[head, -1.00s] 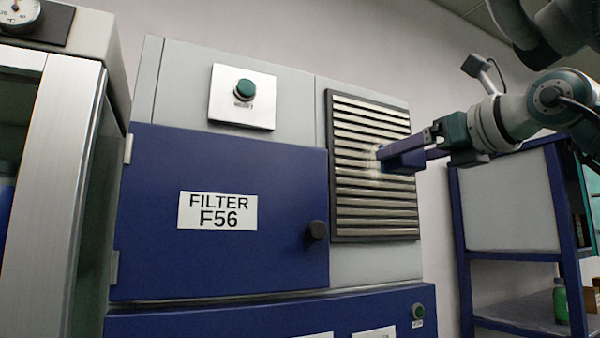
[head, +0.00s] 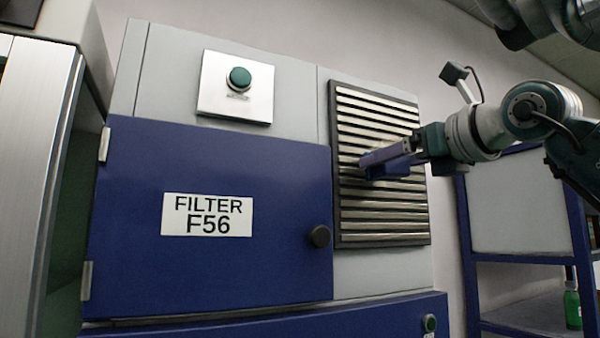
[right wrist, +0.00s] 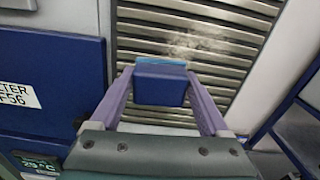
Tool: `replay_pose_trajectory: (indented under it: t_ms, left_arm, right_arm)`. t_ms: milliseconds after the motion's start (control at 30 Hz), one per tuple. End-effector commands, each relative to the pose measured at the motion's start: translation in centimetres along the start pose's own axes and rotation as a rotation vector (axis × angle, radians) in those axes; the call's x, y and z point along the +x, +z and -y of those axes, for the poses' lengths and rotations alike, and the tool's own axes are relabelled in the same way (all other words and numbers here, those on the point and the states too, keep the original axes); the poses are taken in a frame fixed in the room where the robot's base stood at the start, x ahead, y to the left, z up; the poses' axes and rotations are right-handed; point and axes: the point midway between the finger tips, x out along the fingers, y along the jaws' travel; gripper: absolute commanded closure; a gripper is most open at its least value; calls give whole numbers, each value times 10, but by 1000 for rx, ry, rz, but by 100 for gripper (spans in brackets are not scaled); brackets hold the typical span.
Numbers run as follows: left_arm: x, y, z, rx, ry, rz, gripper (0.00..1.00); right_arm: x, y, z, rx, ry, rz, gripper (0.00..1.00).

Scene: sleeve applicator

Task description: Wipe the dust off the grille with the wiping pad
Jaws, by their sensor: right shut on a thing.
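The grille (head: 385,221) has pale horizontal slats in a dark frame on the right of the machine's front. A light smear of dust (right wrist: 200,45) lies on its upper slats in the right wrist view, ahead and slightly right of the pad. My right gripper (head: 380,157) is shut on the wiping pad (right wrist: 160,86), a dark blue block with a lighter blue face, between purple fingers. The pad is at the grille's left-middle part in the head view; I cannot tell whether it touches the slats. My left gripper is not in view.
Left of the grille is a blue door (head: 270,260) labelled FILTER F56 with a black knob (head: 319,236). A green button (head: 239,79) sits above it. A blue-framed shelf (head: 515,220) holding a green bottle (head: 572,305) stands at right.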

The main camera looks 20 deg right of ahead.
Motion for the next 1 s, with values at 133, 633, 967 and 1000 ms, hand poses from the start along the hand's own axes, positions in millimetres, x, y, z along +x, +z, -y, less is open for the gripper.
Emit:
replay_pose_trajectory:
  t_ms: [133, 633, 967, 1000]
  left_arm:
    - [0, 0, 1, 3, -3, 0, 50]
    - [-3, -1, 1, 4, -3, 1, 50]
    - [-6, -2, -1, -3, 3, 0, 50]
    - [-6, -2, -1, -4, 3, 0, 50]
  right_arm:
    - [0, 0, 0, 0, 0, 0, 65]
    - [6, 1, 0, 2, 1, 0, 65]
    - [12, 1, 0, 2, 1, 1, 65]
    - [13, 1, 0, 2, 1, 0, 65]
